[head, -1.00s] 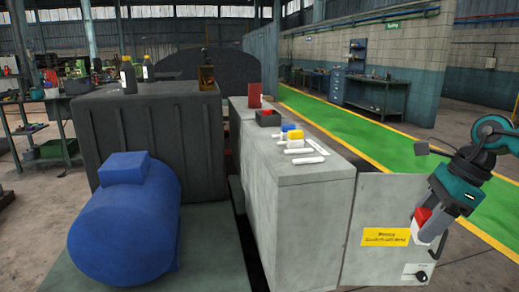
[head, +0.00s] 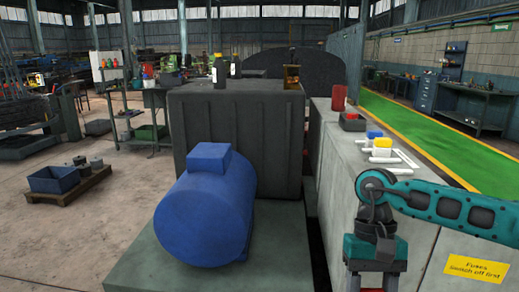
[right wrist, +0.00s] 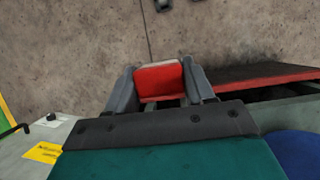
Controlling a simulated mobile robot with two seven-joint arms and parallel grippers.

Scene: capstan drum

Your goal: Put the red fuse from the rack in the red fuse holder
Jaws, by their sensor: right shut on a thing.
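In the right wrist view my right gripper (right wrist: 160,76) is shut on the red fuse (right wrist: 161,78), which sits between its two grey fingers. My left gripper is not in view.
The cabinet (head: 343,150) carries a red cylinder (head: 339,97) and a dark box with red inside (head: 352,122). A panel with a yellow fuse warning sign (head: 475,268) is at lower right. A blue tank (head: 200,215) stands left of the cabinet.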

